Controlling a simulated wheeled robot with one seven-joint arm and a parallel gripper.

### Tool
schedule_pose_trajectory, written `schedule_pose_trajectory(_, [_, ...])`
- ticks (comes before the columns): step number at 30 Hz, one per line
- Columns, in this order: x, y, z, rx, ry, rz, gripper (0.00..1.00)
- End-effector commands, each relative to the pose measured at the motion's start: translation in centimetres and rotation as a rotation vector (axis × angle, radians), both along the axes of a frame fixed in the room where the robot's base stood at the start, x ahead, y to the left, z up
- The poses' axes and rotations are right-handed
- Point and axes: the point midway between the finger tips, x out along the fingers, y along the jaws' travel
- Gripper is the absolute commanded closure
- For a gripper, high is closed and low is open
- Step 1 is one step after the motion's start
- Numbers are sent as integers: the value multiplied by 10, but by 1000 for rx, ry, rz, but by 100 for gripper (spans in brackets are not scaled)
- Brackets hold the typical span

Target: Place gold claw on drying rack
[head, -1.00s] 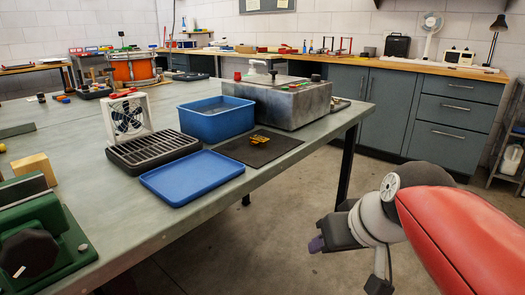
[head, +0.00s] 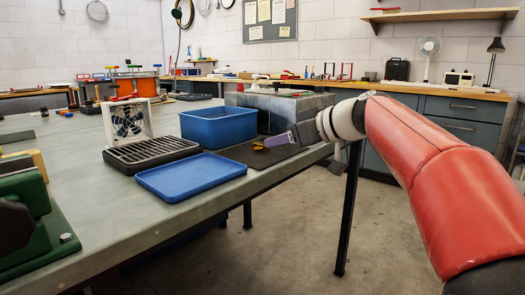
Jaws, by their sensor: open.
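A small gold claw (head: 258,147) lies on a dark mat (head: 240,155) near the table's right edge. The gripper is open, and one finger hides part of the other. I cannot tell whether a fingertip touches the claw. The drying rack (head: 150,152), a dark slatted grate, stands left of the mat with a white-framed fan (head: 127,121) behind it. Its slats look empty.
A blue tray (head: 190,176) lies in front of the rack. A deep blue bin (head: 218,126) and a metal tank (head: 290,108), partly hidden by my arm, stand behind the mat. A green vise (head: 35,225) is at the front left. The left tabletop is mostly clear.

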Motion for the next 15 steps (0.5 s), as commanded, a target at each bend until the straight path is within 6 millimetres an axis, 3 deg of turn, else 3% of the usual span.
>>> schedule_pose_trajectory(15, [36, 44, -22, 0, 3, -1, 49])
